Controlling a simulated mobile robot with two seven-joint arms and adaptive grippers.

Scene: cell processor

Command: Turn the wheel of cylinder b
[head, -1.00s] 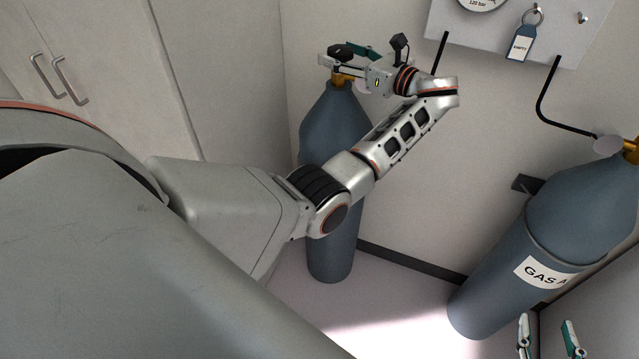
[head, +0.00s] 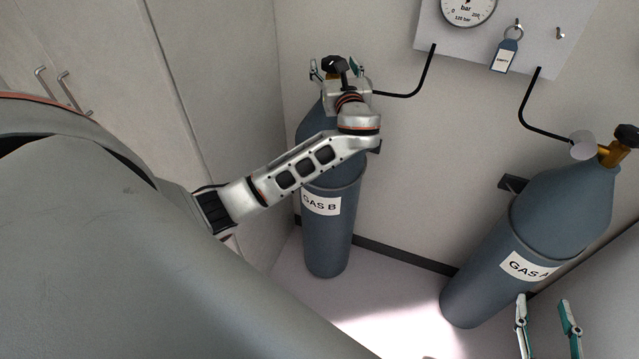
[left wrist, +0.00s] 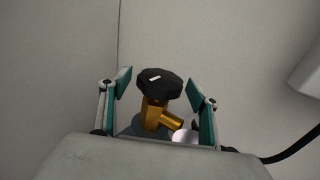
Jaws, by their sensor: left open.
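Cylinder B (head: 328,235) is a blue-grey gas bottle labelled "GAS B", standing upright by the back wall. In the left wrist view its black knobbed wheel (left wrist: 160,82) sits on a brass valve (left wrist: 155,114). My left gripper (head: 334,66) is at the top of this cylinder. Its fingers are open, one on each side of the wheel with gaps, and not closed on it. In the head view my left wrist partly hides the valve. My right gripper (head: 545,300) shows at the lower right, its two fingers apart and empty, in front of cylinder A.
Cylinder A (head: 562,210), labelled "GAS A", stands at the right with its own black wheel (head: 626,135). A wall panel (head: 480,40) bears a gauge (head: 468,10) and a blue tag (head: 505,52). Black pipes run down from it. Cabinet doors (head: 100,60) are at the left.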

